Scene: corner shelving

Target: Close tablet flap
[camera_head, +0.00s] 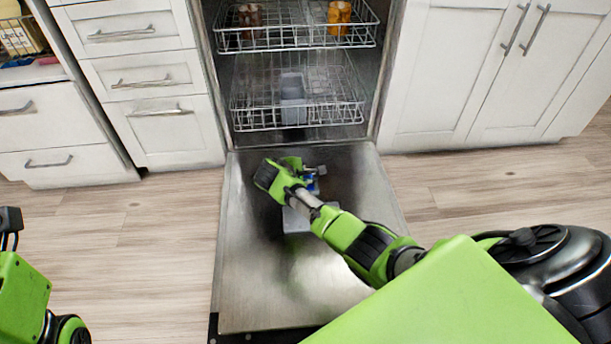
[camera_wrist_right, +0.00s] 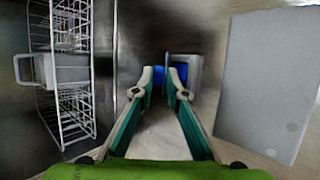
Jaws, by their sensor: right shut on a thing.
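The dishwasher door (camera_head: 270,285) lies folded down. On its inner face is a grey compartment with a blue tablet (camera_head: 312,184), partly hidden by my right gripper (camera_head: 292,166). A grey flap (camera_head: 297,221) shows beside the compartment, partly behind my arm. In the right wrist view a large grey panel (camera_wrist_right: 275,85), apparently this flap, stands open at the right. My right gripper's fingers (camera_wrist_right: 164,85) are at the compartment, shut on the blue tablet (camera_wrist_right: 158,76); their exact contact is hard to see. Part of my left arm shows at the left edge; its jaws are unclear.
The lower rack (camera_head: 340,110) holds a grey basket (camera_head: 292,98). The upper rack (camera_head: 300,42) holds a brown mug (camera_head: 250,15) and an orange mug (camera_head: 339,17). White cabinets flank the dishwasher. The wooden floor (camera_head: 150,250) beside the door is clear.

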